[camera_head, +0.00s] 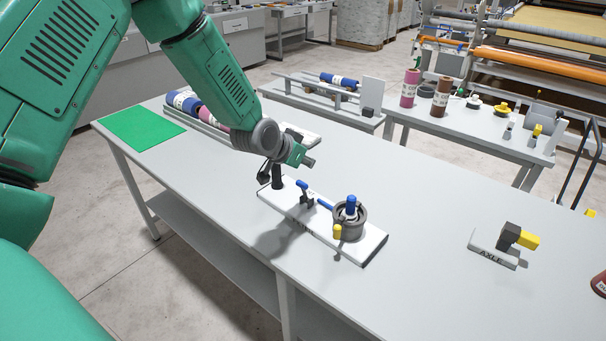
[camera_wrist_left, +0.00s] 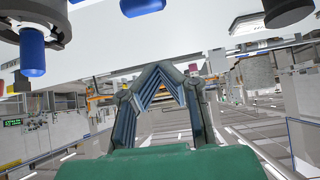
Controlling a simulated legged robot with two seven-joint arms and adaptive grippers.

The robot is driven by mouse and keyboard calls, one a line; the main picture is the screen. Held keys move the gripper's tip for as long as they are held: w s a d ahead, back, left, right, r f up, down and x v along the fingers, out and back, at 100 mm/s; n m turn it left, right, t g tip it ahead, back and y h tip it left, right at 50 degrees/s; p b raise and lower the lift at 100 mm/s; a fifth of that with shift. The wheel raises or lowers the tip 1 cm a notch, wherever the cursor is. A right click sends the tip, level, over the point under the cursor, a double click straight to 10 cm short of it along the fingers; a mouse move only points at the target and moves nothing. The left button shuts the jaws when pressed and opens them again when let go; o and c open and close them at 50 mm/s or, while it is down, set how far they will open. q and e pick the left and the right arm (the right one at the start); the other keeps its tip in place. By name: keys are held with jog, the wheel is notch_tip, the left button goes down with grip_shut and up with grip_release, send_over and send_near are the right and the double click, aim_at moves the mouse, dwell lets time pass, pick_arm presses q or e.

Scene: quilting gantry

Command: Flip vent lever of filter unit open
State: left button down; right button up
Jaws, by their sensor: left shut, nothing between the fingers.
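The filter unit (camera_head: 367,243) is a white base plate on the grey table. A grey round housing (camera_head: 350,217) with a blue knob (camera_head: 351,203) and a yellow part (camera_head: 337,231) stands at its right end. A blue-tipped lever (camera_head: 303,185) on a dark bracket rises mid-plate, and a dark post (camera_head: 278,181) stands at the left end. I cannot tell which handle is the vent lever. My left gripper (camera_head: 263,174) is beside the dark post, shut and empty. In the wrist view its fingertips (camera_wrist_left: 161,68) meet below a blue tip (camera_wrist_left: 141,7), apart from it. My right gripper is not in view.
A white stand marked AXLE (camera_head: 494,248) with a yellow-ended part is at the right. Fabric rolls (camera_head: 187,102) and a green mat (camera_head: 141,127) lie at the left end. A second table (camera_head: 455,132) with spools stands behind. The table in front of the unit is clear.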

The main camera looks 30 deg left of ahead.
aim_at(300, 185)
pick_arm(q)
jog(key=s+f, duration=0.1)
jog(key=f, duration=0.2)
jog(key=shift+s+a+p, duration=0.1)
jog(key=shift+s+p, duration=0.2)
jog(key=shift+s, duration=0.1)
jog(key=shift+s+a+f, duration=0.1)
jog(key=shift+a+f, duration=0.05)
jog(key=shift+f, duration=0.15)
jog(key=shift+s+f, duration=0.25)
jog(key=shift+s, duration=0.45)
jog(key=shift+s+f, duration=0.2)
jog(key=shift+s, duration=0.45)
jog(key=shift+w, duration=0.1)
